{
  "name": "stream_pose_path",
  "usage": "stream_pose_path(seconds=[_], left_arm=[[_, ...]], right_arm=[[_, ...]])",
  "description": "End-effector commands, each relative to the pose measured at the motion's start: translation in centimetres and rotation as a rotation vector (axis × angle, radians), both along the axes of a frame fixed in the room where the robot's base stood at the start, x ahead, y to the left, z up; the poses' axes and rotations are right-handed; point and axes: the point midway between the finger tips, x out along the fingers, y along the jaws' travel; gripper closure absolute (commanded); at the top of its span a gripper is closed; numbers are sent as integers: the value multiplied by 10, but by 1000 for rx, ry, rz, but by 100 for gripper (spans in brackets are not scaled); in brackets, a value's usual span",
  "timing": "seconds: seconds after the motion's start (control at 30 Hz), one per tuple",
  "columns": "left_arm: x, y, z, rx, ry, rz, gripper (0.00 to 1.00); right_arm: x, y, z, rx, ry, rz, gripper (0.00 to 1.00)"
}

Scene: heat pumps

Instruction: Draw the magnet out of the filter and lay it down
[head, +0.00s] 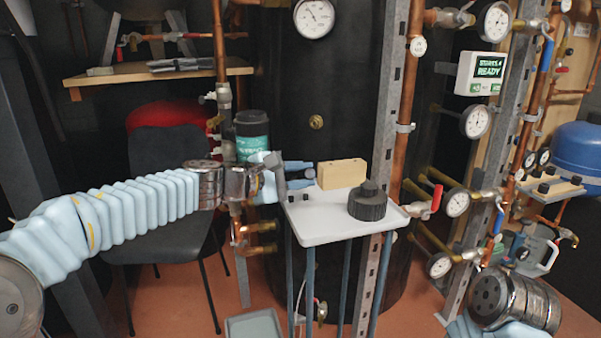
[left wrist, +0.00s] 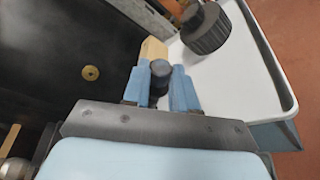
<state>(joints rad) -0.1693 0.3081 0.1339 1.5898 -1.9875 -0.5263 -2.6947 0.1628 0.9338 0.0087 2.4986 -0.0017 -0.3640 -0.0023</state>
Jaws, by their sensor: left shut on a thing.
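The filter (head: 252,140) is a dark canister with a black top and a teal label, on the pipework left of the boiler-like black cylinder. My left gripper (head: 299,174) is to its right, above the left part of a white tray (head: 325,230). In the left wrist view my left gripper (left wrist: 161,88) has its blue fingers closed around a dark, round-ended piece (left wrist: 158,72), which looks like the magnet. Its lower part is hidden by the fingers and gripper body. In the head view the held piece is hard to make out.
A tan block (head: 341,174) stands on the tray's back edge, just beyond my left fingers. The tray's front middle is bare. A gauge panel and copper pipes with red-handled valves (head: 437,198) stand to the right.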

Motion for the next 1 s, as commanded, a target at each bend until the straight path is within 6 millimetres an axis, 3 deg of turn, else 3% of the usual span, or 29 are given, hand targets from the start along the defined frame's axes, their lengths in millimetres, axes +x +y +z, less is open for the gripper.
stream_pose_path(seconds=[0.13, 0.47, 0.5, 0.7, 1.0], left_arm=[[0, 0, -14, 1, -2, 0, 100], [0, 0, -16, 0, -1, 0, 100], [0, 0, -16, 0, -1, 0, 72], [0, 0, -16, 0, -1, 0, 43], [0, 0, -17, 0, 0, 0, 43]], right_arm=[[1, -3, -12, -4, -3, -6, 0], [2, -4, -12, -7, -4, -7, 0], [2, -4, -12, -7, -4, -7, 0], [2, -4, -12, -7, -4, -7, 0], [2, -4, -12, -7, -4, -7, 0]])
